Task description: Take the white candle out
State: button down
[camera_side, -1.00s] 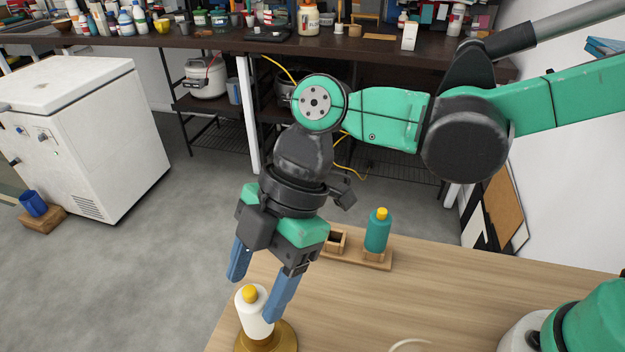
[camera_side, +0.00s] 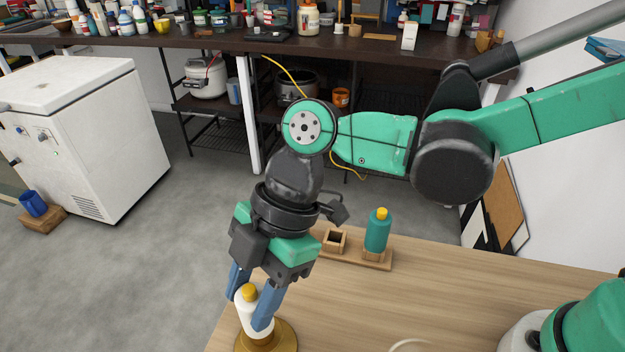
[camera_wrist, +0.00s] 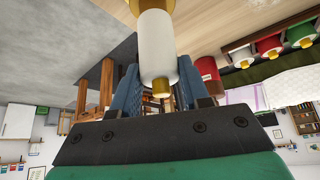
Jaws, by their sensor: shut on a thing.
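The white candle (camera_side: 246,316) has a yellow top and stands upright in a round brass-coloured holder (camera_side: 271,341) at the table's near left edge. My gripper (camera_side: 250,309) reaches down over it with blue fingers on either side, shut on the candle. In the wrist view the candle (camera_wrist: 157,45) shows between the blue fingers of my gripper (camera_wrist: 157,88), its yellow tip toward the palm. The holder's brass-coloured cup (camera_wrist: 139,5) shows at its far end. The candle's base is hidden inside the holder.
A wooden rack (camera_side: 352,258) stands behind on the table with a teal candle (camera_side: 377,234) and an empty square socket (camera_side: 334,240). The wrist view shows red candles (camera_wrist: 238,54) and a green one (camera_wrist: 300,33). The table's middle (camera_side: 400,300) is mostly clear.

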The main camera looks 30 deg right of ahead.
jog(key=shift+r, duration=2.65)
